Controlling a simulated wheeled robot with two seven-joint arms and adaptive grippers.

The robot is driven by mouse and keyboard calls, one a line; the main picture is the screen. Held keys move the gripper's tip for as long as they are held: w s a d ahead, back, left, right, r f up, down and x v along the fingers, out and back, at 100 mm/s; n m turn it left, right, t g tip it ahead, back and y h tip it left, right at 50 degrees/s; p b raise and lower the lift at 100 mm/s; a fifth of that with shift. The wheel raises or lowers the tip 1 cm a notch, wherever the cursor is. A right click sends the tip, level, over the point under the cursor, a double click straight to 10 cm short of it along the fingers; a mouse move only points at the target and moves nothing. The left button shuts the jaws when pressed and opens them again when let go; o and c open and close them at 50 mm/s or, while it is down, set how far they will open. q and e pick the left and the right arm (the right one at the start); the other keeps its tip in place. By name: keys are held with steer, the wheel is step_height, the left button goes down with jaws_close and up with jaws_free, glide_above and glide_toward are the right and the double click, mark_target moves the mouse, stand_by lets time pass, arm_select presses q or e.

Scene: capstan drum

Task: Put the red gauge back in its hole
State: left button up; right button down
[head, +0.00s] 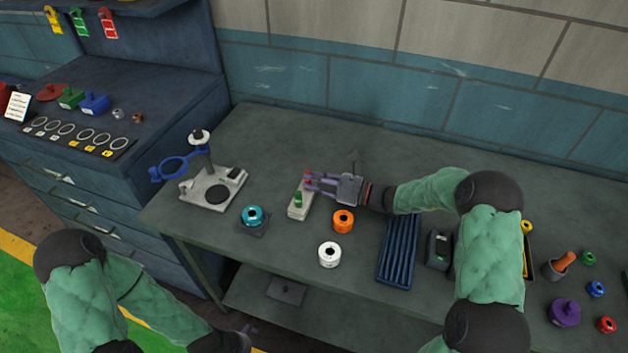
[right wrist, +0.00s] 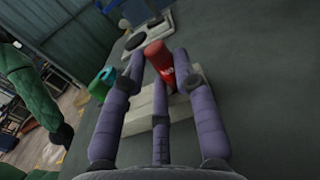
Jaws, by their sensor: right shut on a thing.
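The red gauge (head: 307,175) is a small red cylinder at the tips of my right gripper (head: 311,181). In the right wrist view the red gauge (right wrist: 158,60) stands slightly tilted between the purple fingers (right wrist: 160,70), which are shut on it. The pale gauge block (head: 297,212) sits on the bench just below, with the green gauge (head: 298,198) upright in its near part. The block (right wrist: 140,122) and green gauge (right wrist: 104,78) also show in the right wrist view. The fingers hide the hole and the red gauge's lower end. My left gripper (head: 247,330) is low, off the bench front, its fingers unclear.
A teal spool (head: 252,215), an orange spool (head: 343,220) and a white spool (head: 329,254) lie nearby. A blue ribbed tray (head: 397,252) is to the right. The bench behind is clear.

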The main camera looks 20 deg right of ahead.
steer(key=c, duration=1.2)
jaws_free()
steer(key=shift+s+a+f, duration=0.15)
steer(key=shift+s+f, duration=0.05)
steer(key=shift+f, duration=0.3)
steer(key=shift+c, duration=0.2)
steer(key=shift+f, duration=0.15)
steer(key=shift+r, duration=0.55)
steer(key=p+v, duration=0.1)
steer(key=v, duration=0.4)
steer(key=p+v, duration=0.1)
steer(key=v, duration=0.1)
steer(key=shift+d+r+p, duration=0.35)
steer(key=shift+d, duration=0.05)
